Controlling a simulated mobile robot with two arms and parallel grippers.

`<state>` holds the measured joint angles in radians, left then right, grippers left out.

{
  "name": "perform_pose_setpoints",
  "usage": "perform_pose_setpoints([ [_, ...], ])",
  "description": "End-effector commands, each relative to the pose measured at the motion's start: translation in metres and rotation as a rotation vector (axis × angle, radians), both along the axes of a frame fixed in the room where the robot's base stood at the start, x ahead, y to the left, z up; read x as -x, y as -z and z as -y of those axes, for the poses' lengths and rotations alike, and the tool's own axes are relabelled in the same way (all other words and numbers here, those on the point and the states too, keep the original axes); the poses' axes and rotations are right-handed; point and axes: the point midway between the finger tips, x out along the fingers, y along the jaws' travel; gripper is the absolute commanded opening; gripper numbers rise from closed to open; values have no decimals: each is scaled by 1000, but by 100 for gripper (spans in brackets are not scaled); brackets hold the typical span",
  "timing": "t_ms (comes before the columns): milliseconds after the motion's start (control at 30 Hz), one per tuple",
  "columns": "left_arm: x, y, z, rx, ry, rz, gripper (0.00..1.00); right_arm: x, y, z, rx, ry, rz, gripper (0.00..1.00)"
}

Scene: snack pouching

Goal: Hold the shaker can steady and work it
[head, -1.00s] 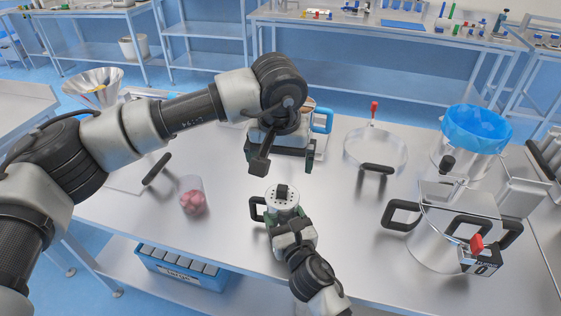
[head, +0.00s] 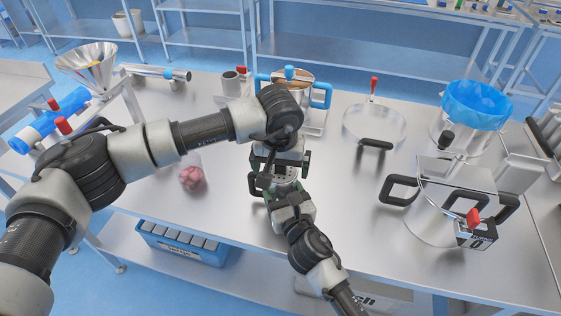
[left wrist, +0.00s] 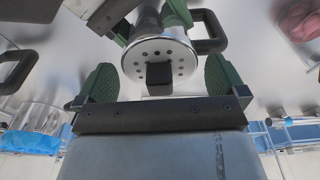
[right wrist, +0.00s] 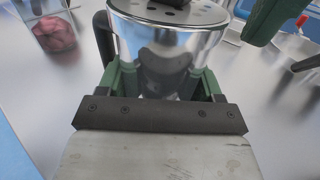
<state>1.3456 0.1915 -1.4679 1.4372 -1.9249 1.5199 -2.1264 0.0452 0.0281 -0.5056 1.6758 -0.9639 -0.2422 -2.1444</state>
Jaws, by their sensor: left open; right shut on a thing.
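The shaker can (head: 287,184) is a shiny metal cup with a perforated lid, a black knob and a black side handle. It stands near the table's front edge, partly hidden by my arms in the head view. My right gripper (right wrist: 165,82) is shut on the can's body (right wrist: 150,45) from the front. My left gripper (left wrist: 158,80) is open above the lid. In the left wrist view its green pads stand on either side of the lid (left wrist: 160,52) and knob, with gaps between; I see no contact.
A clear cup with pink pieces (head: 192,178) stands left of the can. A lidded pot (head: 450,220), a round sieve (head: 375,125) and a blue-lined container (head: 476,105) are to the right. A blue-handled pot (head: 320,92) stands behind my left gripper.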

Motion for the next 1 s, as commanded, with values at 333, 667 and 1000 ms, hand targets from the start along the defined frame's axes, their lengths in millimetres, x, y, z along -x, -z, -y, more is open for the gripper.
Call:
perform_pose_setpoints([
  [333, 0, 0, 0, 0, 0, 0, 52, 0, 1, 0, 1, 1, -2, 23],
  [667, 0, -2, 0, 0, 0, 1, 51, 0, 1, 0, 1, 1, -2, 23],
  [1000, 0, -2, 0, 0, 0, 1, 51, 0, 1, 0, 1, 1, -3, 23],
])
